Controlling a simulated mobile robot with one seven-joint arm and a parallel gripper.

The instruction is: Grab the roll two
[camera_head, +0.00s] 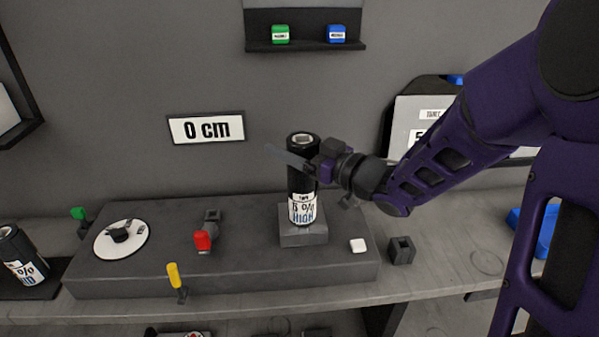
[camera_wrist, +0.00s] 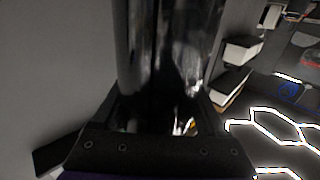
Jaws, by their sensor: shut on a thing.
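A black roll (camera_head: 302,207) with a white label reading "HIGH" stands upright on a small grey block (camera_head: 303,238) on the dark console. My gripper (camera_head: 303,165) reaches it from the right and is shut around its upper part. In the wrist view the dark shiny roll (camera_wrist: 168,50) fills the middle between the fingers of my gripper (camera_wrist: 165,125). Another black labelled roll (camera_head: 20,258) stands at the far left, leaning slightly in the picture. I cannot read a roll number on either one.
The console (camera_head: 140,275) carries a round white dial (camera_head: 121,239), a red switch (camera_head: 203,240), a yellow lever (camera_head: 174,276) and a white button (camera_head: 358,246). A "0 cm" sign (camera_head: 206,128) hangs behind. A shelf (camera_head: 305,46) with green and blue blocks is above.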

